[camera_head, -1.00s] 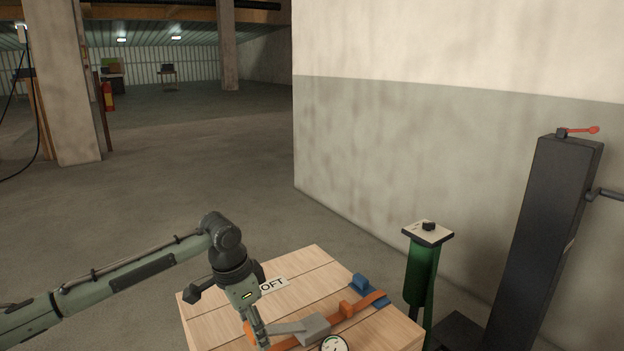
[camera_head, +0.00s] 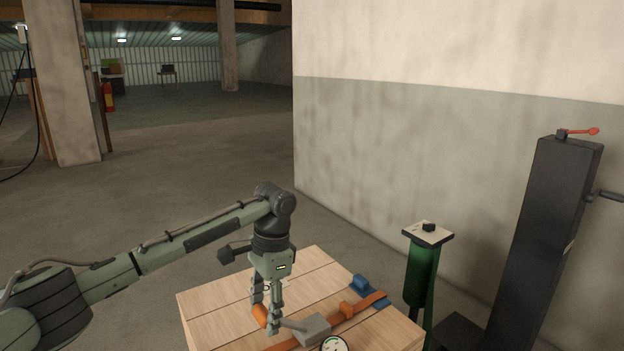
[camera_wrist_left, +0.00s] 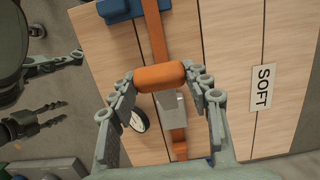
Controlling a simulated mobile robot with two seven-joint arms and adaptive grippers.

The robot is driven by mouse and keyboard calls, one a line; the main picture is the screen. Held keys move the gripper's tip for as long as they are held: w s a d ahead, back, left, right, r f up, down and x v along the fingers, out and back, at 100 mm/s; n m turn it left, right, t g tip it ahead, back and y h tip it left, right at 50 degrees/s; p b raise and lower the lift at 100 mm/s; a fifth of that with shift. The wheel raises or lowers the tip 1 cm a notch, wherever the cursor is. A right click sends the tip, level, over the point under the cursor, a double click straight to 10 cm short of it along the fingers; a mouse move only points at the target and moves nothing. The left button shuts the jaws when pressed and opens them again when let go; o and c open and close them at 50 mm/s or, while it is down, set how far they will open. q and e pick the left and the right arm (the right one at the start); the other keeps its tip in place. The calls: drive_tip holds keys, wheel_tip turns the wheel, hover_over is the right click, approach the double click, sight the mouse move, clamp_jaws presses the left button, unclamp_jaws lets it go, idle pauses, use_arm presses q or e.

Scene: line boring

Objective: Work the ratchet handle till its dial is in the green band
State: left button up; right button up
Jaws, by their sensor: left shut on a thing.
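My left gripper (camera_wrist_left: 160,77) is shut on the ratchet's orange handle grip (camera_wrist_left: 160,75), with a finger at each end. In the head view the left gripper (camera_head: 268,316) stands over the crate and the grip (camera_head: 260,316) shows beside its fingers. A short lever joins it to the grey ratchet body (camera_head: 314,327) on an orange strap (camera_head: 367,303). The white dial (camera_head: 334,344) is cut by the picture's lower edge. In the wrist view the dial (camera_wrist_left: 139,121) is partly hidden by a finger; its needle is unreadable. My right gripper (camera_wrist_left: 73,83) shows open and empty.
The strap crosses a wooden crate (camera_head: 221,312) with a blue fitting (camera_head: 361,283). A SOFT label (camera_wrist_left: 262,88) lies on the planks. A green post (camera_head: 422,275) and a dark column (camera_head: 548,240) stand to the right, near a wall (camera_head: 430,140). Open floor lies left.

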sight(283, 320)
use_arm(q)
drive_tip(key=shift+w+d+r+g+y, duration=0.3)
drive_tip(key=shift+d+r+g+y, duration=0.1)
drive_tip(key=shift+d+r+y, duration=0.15)
drive_tip(key=shift+w+d+r+g+y, duration=0.25)
drive_tip(key=shift+d+g+y, duration=0.05)
drive_tip(key=shift+d+y, duration=0.2)
drive_tip(key=shift+w+d+r+g+y, duration=0.4)
drive_tip(key=shift+w+d+g+y, duration=0.05)
drive_tip(key=shift+d+g+y, duration=0.1)
